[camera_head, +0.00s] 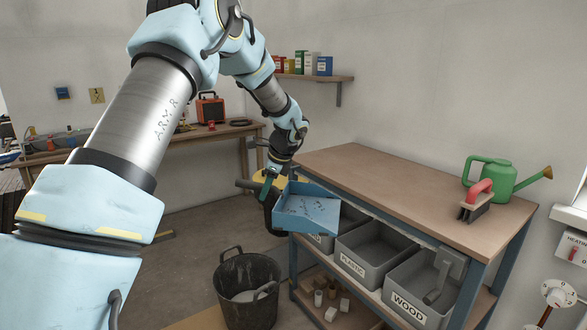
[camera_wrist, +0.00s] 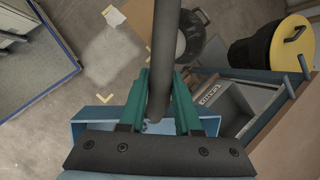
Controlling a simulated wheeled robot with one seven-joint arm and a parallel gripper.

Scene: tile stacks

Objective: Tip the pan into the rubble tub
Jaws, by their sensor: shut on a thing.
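The blue pan (camera_head: 310,212) is in the air just left of the workbench's near-left corner, with small dark bits of debris on its floor. My gripper (camera_head: 268,184) is shut on the pan's dark handle (camera_head: 246,184). In the wrist view the handle runs between the green fingers of my gripper (camera_wrist: 161,80), and part of the blue pan (camera_wrist: 90,127) shows behind them. The black rubble tub (camera_head: 236,303) stands on the floor, lower and to the left of the pan, with pale grey matter inside. It shows partly in the wrist view (camera_wrist: 213,47).
The workbench (camera_head: 400,190) holds a green watering can (camera_head: 503,180) and a red-handled brush (camera_head: 476,207). Grey labelled bins (camera_head: 372,250) sit on its shelf below. Floor left of the tub is open.

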